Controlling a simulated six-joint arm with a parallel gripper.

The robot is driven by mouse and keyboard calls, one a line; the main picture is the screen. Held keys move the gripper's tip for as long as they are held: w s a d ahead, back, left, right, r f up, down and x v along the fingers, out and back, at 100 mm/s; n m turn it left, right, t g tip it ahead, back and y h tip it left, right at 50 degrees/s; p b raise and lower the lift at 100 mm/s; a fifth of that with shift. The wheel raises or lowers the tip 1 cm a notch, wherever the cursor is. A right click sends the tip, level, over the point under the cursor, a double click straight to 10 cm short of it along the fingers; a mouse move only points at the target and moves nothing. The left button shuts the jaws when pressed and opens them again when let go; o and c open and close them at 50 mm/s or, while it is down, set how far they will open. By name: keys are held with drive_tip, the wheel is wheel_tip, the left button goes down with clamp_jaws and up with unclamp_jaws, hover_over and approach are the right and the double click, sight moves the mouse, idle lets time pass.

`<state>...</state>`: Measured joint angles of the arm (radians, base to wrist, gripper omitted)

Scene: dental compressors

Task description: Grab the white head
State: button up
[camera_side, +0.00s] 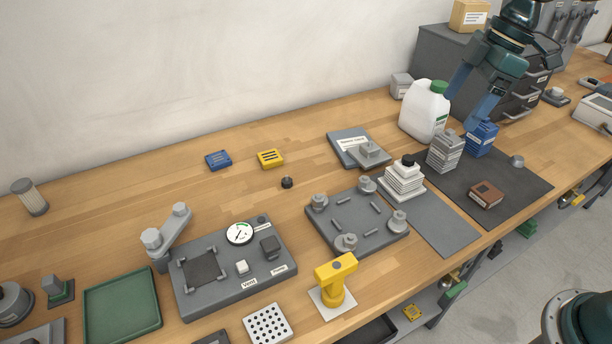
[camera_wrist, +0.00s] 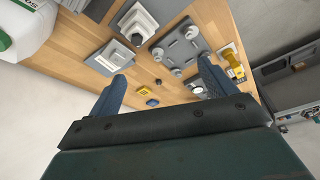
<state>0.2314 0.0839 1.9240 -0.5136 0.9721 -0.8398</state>
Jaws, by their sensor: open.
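The white head (camera_side: 403,180) is a stepped, finned white block with a black top piece. It stands upright on a pale base beside the grey mat in the side view. It also shows in the wrist view (camera_wrist: 138,24), at the top left of centre. My gripper (camera_side: 461,112) is open and empty, high above the back of the bench, behind and to the right of the white head. Its two blue fingers are spread apart in the wrist view (camera_wrist: 162,68). The white head lies beyond the fingertips there, not between them.
A white jug (camera_side: 424,112), a grey finned block (camera_side: 445,152) and a blue finned block (camera_side: 481,139) stand near my fingers. A brown block (camera_side: 486,195) lies on the dark mat (camera_side: 525,185). A bolted grey plate (camera_side: 358,222) is left of the white head.

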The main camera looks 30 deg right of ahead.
sight(410, 157)
drive_tip(key=w+d+f+n+g+y, duration=0.1)
drive_tip(key=w+d+f+n, duration=0.2)
drive_tip(key=w+f+n, duration=0.2)
wheel_tip(410, 157, down, 2)
drive_tip(key=shift+w+d+f+g+y, duration=0.1)
drive_tip(key=shift+w+d+g+y, duration=0.25)
drive_tip(key=shift+w, duration=0.8)
drive_tip(key=shift+a+f, duration=0.1)
drive_tip(key=shift+x, duration=4.2)
drive_tip(key=shift+x, duration=2.6)
drive_tip(key=shift+a, duration=0.2)
